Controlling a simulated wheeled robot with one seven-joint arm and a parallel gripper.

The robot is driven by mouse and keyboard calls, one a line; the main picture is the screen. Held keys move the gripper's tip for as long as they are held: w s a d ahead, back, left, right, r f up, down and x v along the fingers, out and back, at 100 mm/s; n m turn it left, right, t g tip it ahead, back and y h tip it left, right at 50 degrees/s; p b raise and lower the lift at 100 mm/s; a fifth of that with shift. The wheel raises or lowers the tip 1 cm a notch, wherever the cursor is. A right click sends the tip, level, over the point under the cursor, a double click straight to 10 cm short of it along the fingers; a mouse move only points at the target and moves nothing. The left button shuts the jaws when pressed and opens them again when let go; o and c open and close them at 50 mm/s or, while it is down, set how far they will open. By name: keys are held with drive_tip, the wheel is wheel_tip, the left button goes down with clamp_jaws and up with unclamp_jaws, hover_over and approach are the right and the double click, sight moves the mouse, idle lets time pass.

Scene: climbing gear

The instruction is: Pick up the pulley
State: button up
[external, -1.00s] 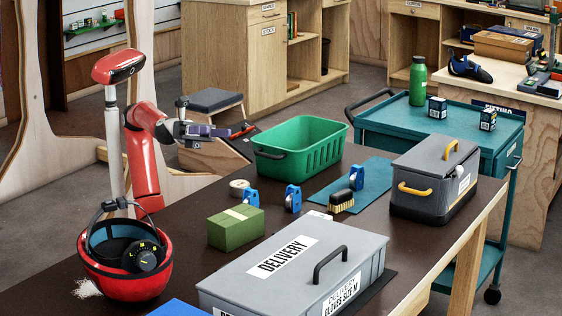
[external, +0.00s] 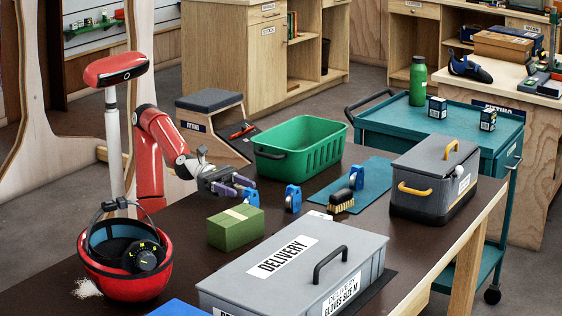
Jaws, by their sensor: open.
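Three small blue-and-silver pieces that look like pulleys are on the table: one at the left (external: 250,197), one in the middle (external: 293,198), and one at the right (external: 357,178) on a teal mat by a brush. I cannot tell which one the task means. My gripper (external: 250,187) is open and empty, low over the table. In the picture its fingers come right up to the left blue piece and overlap its top; I cannot tell whether they touch it.
A green block (external: 236,227) stands just in front of the left piece. A green bin (external: 300,148) stands behind, a brush (external: 341,201) lies to the right. A grey delivery box (external: 290,272) and a red helmet (external: 125,275) take up the front; a grey toolbox (external: 433,180) stands at right.

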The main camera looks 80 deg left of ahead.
sight(251, 189)
drive_tip(key=x, duration=0.5)
drive_tip(key=shift+a, duration=0.1)
drive_tip(key=c, duration=1)
drive_tip(key=shift+c, duration=0.2)
drive_tip(key=shift+r, duration=0.1)
